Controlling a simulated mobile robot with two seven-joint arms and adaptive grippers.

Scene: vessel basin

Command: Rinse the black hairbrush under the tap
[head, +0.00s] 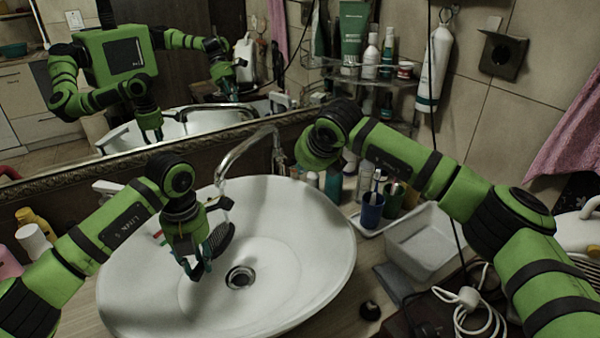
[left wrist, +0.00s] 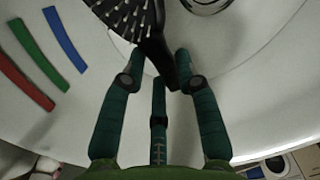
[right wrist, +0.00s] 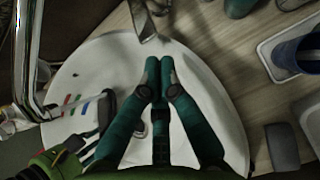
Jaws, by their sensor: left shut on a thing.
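The black hairbrush (head: 222,238) is over the white basin (head: 310,235), left of the drain. My left gripper (head: 200,266) is shut on its handle. In the left wrist view the hairbrush (left wrist: 157,48) shows its pale-tipped bristles, with the handle between the fingers (left wrist: 160,72). The metal tap (head: 243,150) arches over the basin's back, its spout end above and close to the brush and left gripper.
A blue cup (head: 372,211) and a white tub (head: 424,243) stand right of the basin. Bottles (head: 33,238) stand at the left. A mirror (head: 150,75) and a corner shelf (head: 372,72) are behind. Red, green and blue stripes (left wrist: 42,60) mark the basin wall.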

